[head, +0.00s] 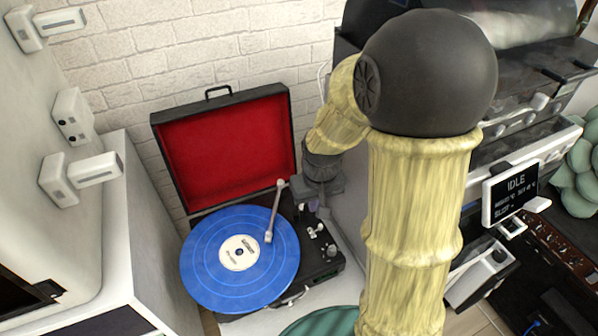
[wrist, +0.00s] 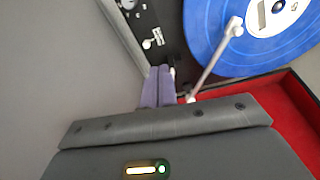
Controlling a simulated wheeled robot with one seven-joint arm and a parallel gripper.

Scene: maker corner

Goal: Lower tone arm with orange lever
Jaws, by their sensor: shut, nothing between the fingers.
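The record player (head: 322,262) stands open with a blue record (head: 215,270) on its platter. The silver tone arm (head: 274,215) reaches over the record's right part; in the wrist view the tone arm (wrist: 212,62) runs from its pivot beside my fingers to the record (wrist: 205,25). Whether its tip touches the record I cannot tell. My gripper (wrist: 160,70) is shut and empty, fingertips low over the deck near the tone arm base; in the head view my gripper (head: 323,208) is at the deck's right rear. No orange lever can be made out; my fingers may hide it.
The raised lid (head: 225,150) with red lining stands behind the deck. Small control knobs (head: 318,230) sit on the deck's right side. A white cabinet (head: 150,240) is close on the left. A machine with an IDLE screen (head: 513,190) stands at right.

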